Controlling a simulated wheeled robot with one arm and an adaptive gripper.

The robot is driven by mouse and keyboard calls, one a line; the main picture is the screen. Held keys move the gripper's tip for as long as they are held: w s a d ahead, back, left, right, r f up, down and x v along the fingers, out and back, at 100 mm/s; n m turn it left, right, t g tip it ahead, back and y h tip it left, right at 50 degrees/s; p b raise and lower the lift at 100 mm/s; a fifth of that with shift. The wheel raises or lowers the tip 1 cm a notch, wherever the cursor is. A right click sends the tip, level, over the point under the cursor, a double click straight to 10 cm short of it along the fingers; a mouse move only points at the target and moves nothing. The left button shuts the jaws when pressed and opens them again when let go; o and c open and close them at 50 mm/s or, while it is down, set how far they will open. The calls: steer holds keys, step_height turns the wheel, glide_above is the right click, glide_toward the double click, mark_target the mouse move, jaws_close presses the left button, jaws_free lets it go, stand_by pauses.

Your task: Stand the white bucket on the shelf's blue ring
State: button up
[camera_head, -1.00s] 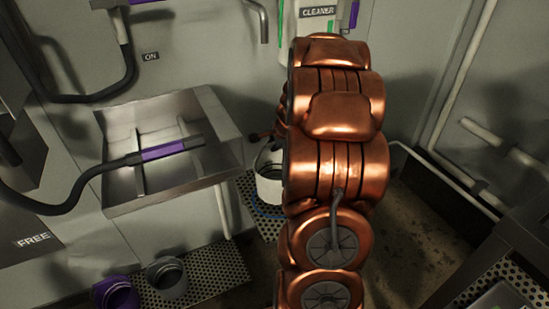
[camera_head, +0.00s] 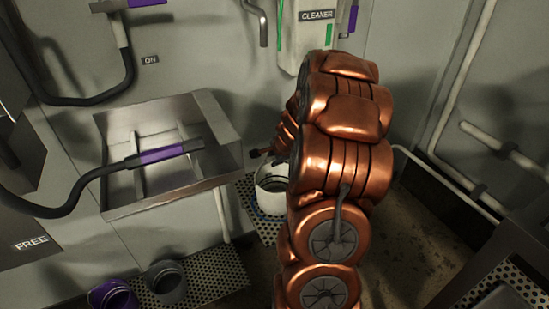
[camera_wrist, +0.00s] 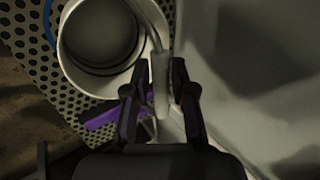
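The white bucket (camera_head: 271,196) stands upright on the perforated shelf, over the blue ring (camera_head: 253,208). Only an arc of the ring (camera_wrist: 48,22) shows, left of the bucket in the wrist view. The bucket (camera_wrist: 66,48) is seen from above there, and its handle (camera_wrist: 160,70) reaches down between my fingers. My gripper (camera_wrist: 158,98) has gaps on both sides of the handle grip and looks open around it. In the head view my gripper is mostly hidden behind my copper arm, with dark parts near the bucket's rim.
A metal sink (camera_head: 165,150) with a purple-gripped hose is left of the bucket. A purple bucket (camera_head: 112,295) and a grey bucket (camera_head: 166,282) stand lower left. A cleaner dispenser (camera_head: 312,35) hangs on the wall behind. A pale pipe (camera_head: 490,145) runs at the right.

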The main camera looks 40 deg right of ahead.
steer(key=shift+o, duration=0.8)
steer(key=shift+r, duration=0.1)
steer(key=shift+r, duration=0.15)
steer(key=v, duration=1.1)
steer(key=shift+s+r, duration=0.25)
steer(key=shift+r, duration=0.05)
steer(key=shift+a, duration=0.1)
